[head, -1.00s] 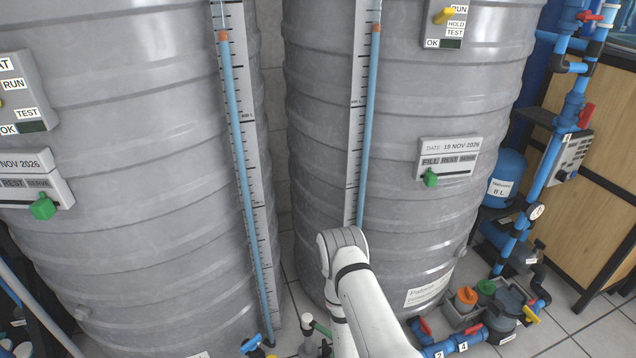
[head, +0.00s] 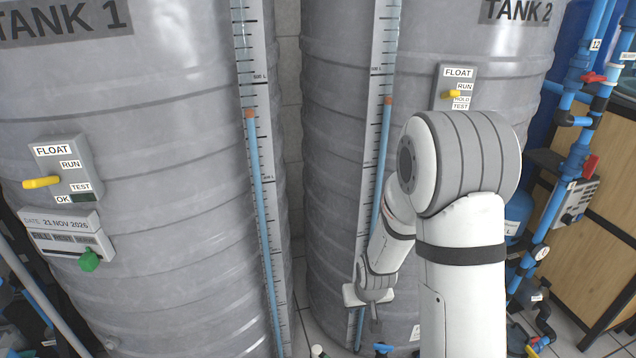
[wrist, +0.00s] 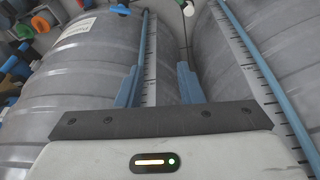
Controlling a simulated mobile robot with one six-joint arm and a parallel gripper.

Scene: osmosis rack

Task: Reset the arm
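My white arm rises in front of Tank 2 (head: 340,150) in the head view, bent at a large grey-banded elbow. Its forearm slopes down and left to my gripper (head: 376,322), which hangs in front of the lower part of Tank 2, near its sight tube. In the wrist view the two fingers of my gripper (wrist: 158,78) stand apart with nothing between them. Behind them are the ribbed grey tank walls and the level scales.
Tank 1 (head: 170,200) fills the left, with a float box (head: 65,165) and a dated panel with a green knob (head: 89,260). Another float box (head: 455,88) is on Tank 2. Blue pipes (head: 580,130) and a wooden panel (head: 590,200) stand at right.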

